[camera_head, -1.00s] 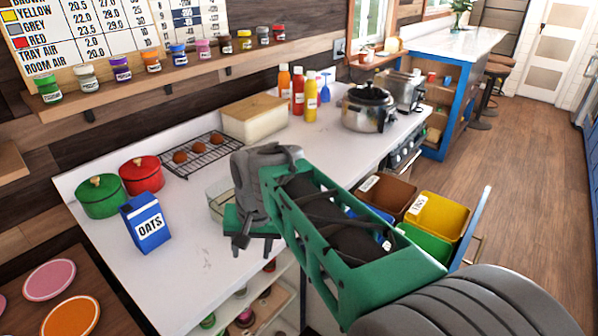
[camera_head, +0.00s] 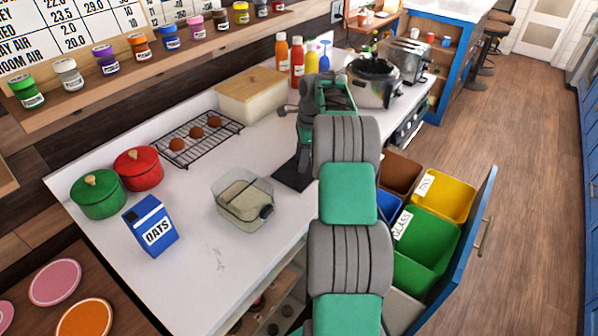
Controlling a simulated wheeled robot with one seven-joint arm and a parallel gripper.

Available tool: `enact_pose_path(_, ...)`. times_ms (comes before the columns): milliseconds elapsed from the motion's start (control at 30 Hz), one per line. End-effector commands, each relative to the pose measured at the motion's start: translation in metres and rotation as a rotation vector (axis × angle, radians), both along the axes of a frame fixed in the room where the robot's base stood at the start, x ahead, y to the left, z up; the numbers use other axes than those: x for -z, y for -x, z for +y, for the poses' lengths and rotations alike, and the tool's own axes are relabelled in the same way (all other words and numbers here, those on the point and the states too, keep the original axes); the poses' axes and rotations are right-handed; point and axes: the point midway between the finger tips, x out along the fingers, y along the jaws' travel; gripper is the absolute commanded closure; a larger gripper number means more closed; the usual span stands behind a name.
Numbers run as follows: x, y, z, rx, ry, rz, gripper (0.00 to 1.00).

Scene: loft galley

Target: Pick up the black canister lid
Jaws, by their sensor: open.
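I cannot pick out a black canister lid for certain. A flat black piece (camera_head: 291,176) lies on the white counter, partly hidden by my arm. A clear container (camera_head: 236,212) with beige contents stands to its left, with a small dark part at its right side. My gripper (camera_head: 303,166) hangs at the end of my arm over or near the black piece, half hidden behind my arm links. It is open, and I see nothing held in it. The gap between it and the counter is unclear.
A blue oats box (camera_head: 150,226), green pot (camera_head: 99,196) and red pot (camera_head: 139,170) stand left. A wire rack (camera_head: 176,143), bread box (camera_head: 251,96), bottles and cooker (camera_head: 371,88) stand behind. Open bins (camera_head: 424,232) are right. The front counter is clear.

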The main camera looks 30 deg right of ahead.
Motion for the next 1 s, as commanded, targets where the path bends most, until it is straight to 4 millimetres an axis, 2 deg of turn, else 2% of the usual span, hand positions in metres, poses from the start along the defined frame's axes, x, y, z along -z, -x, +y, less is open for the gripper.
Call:
enact_pose_path(100,0.0143,-0.0015,0.0036,-0.002,0.001,0.0,0.51)
enact_pose_path(333,0.0162,-0.0025,0.0049,-0.005,0.002,-0.002,0.51)
enact_pose_path(900,0.0159,-0.0024,0.0049,-0.005,0.002,-0.002,0.98)
enact_pose_path(1000,0.0159,-0.0024,0.0049,-0.005,0.002,-0.002,1.0)
